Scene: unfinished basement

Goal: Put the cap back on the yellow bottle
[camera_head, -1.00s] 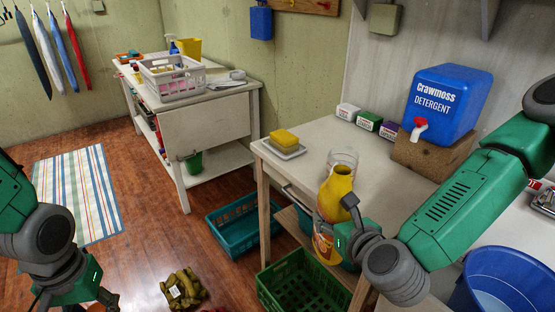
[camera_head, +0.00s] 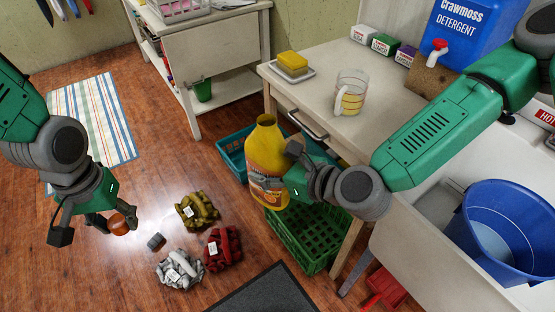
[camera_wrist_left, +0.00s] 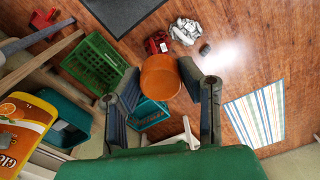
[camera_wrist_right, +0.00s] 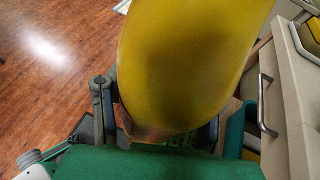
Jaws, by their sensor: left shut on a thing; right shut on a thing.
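The yellow bottle (camera_head: 264,146) is upright, with an orange-and-white label and an uncapped neck. My right gripper (camera_head: 288,170) is shut on its side and holds it in the air over the green crate. The bottle fills much of the right wrist view (camera_wrist_right: 195,60) and shows at the left edge of the left wrist view (camera_wrist_left: 22,128). My left gripper (camera_head: 97,225) is shut on the orange cap (camera_head: 119,224), left of the bottle and apart from it. The cap is clear between the fingers in the left wrist view (camera_wrist_left: 160,77).
A worktable (camera_head: 315,112) carries a measuring cup (camera_head: 351,93) with yellow content and a sponge on a dish. A green crate (camera_head: 310,235) and a teal crate (camera_head: 232,156) stand below. Bundles of gloves (camera_head: 222,248) lie on the floor. A blue bucket (camera_head: 500,235) is at right.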

